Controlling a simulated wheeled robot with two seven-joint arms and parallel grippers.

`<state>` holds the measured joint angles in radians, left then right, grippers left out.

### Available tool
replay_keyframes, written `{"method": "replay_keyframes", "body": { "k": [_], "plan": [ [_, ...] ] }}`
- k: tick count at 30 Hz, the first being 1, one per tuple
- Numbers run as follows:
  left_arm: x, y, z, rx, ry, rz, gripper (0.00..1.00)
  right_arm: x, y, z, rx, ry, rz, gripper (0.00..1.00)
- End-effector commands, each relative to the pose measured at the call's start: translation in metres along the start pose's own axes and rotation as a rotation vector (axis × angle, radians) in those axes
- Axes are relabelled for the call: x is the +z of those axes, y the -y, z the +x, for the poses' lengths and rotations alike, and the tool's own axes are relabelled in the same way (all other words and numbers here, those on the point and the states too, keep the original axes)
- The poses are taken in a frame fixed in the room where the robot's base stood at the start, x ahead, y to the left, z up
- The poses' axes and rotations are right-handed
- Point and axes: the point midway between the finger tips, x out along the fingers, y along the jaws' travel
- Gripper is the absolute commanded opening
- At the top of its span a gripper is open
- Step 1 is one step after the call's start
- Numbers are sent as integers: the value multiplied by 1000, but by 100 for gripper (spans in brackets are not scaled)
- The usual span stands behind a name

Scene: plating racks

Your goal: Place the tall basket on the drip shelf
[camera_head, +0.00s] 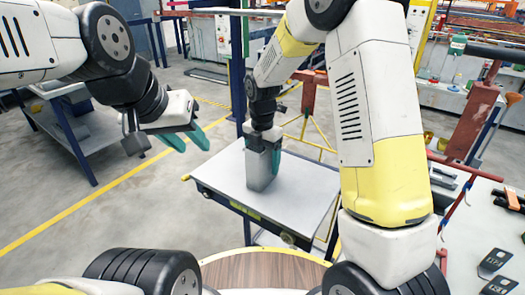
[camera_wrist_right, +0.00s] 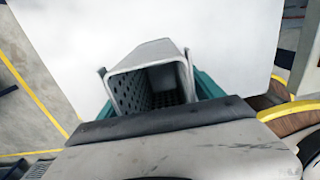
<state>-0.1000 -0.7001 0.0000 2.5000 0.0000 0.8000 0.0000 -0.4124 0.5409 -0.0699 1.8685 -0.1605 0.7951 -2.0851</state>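The tall basket (camera_head: 261,172) is a grey, narrow box with perforated walls. It stands upright on the pale-topped table (camera_head: 222,172) in the head view. In the right wrist view the tall basket (camera_wrist_right: 150,70) shows its open mouth and hole-filled inside. My right gripper (camera_head: 264,143) is over its top, teal fingers on opposite sides. The right wrist view shows the fingers (camera_wrist_right: 157,95) against its walls with no clear gap. My left gripper (camera_head: 186,140) is open and empty, in the air left of the table. I cannot tell which surface is the drip shelf.
A blue-legged shelf unit (camera_head: 98,130) stands at the left. A bench (camera_head: 482,235) with dark plates is at the right. A rust-red post (camera_head: 473,122) stands behind it. The pale tabletop is bare around the basket.

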Motion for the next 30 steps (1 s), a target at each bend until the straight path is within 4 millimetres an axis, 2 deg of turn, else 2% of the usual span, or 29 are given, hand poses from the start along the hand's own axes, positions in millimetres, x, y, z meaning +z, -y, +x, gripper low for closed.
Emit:
{"method": "replay_keyframes", "body": {
  "k": [8, 11, 22, 30],
  "plan": [
    [0, 0, 0, 0, 0, 0, 36, 0, 0, -1, 0, 0, 0, 76],
    [0, 0, 0, 0, 0, 0, 36, 0, -1, -7, 2, 1, 0, 76],
    [0, 0, 0, 0, 0, 0, 36, 0, -1, -65, 3, 1, 1, 76],
    [0, 0, 0, 0, 0, 0, 36, 0, 0, -78, 0, 0, 1, 76]
  ]
}}
